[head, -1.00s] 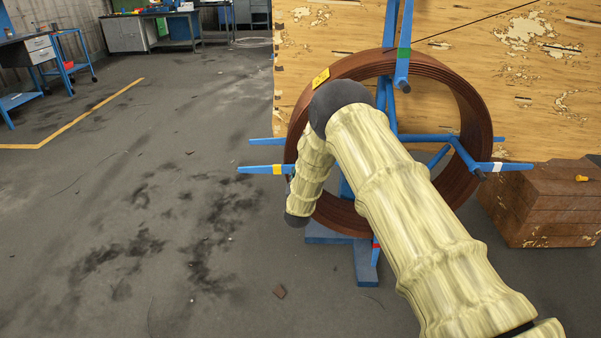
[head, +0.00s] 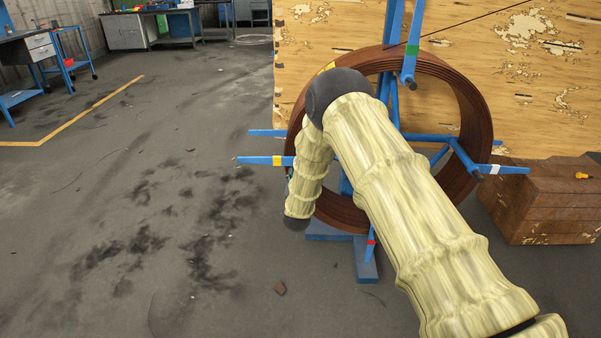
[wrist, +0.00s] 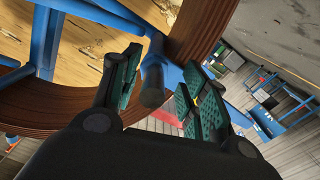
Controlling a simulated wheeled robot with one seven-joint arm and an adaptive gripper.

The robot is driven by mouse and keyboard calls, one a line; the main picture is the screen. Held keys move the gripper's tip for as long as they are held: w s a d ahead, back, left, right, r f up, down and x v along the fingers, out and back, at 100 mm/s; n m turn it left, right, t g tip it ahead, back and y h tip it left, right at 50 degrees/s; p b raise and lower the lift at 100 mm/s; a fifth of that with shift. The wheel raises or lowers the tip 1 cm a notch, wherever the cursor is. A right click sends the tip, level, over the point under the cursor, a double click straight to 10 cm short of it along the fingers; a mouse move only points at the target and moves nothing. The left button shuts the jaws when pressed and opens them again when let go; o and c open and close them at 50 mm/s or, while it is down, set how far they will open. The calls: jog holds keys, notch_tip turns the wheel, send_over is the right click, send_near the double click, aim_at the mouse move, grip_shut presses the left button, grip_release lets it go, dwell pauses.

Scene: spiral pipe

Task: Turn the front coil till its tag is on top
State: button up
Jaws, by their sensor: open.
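The brown coil (head: 476,118) hangs upright on a blue frame with crossed arms. Its yellow tag (head: 327,67) is on the upper left of the rim, left of the top and partly hidden by my arm. A blue arm with a yellow band (head: 277,161) sticks out at the left, one with a green band (head: 411,50) at the top. My gripper (wrist: 160,62) is open in the wrist view, with the dark-capped end of a blue arm (wrist: 152,85) between its fingers, apparently the yellow-banded one.
A worn yellow wooden panel (head: 540,90) stands behind the coil. A brown chest (head: 545,205) is close on the right. The stand's blue foot (head: 366,262) reaches forward on the floor. The floor at the left is open, with workbenches (head: 150,32) far back.

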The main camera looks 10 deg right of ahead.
jog(key=v, duration=0.8)
jog(key=shift+s+f, duration=0.25)
jog(key=shift+f, duration=0.15)
dwell(0.9)
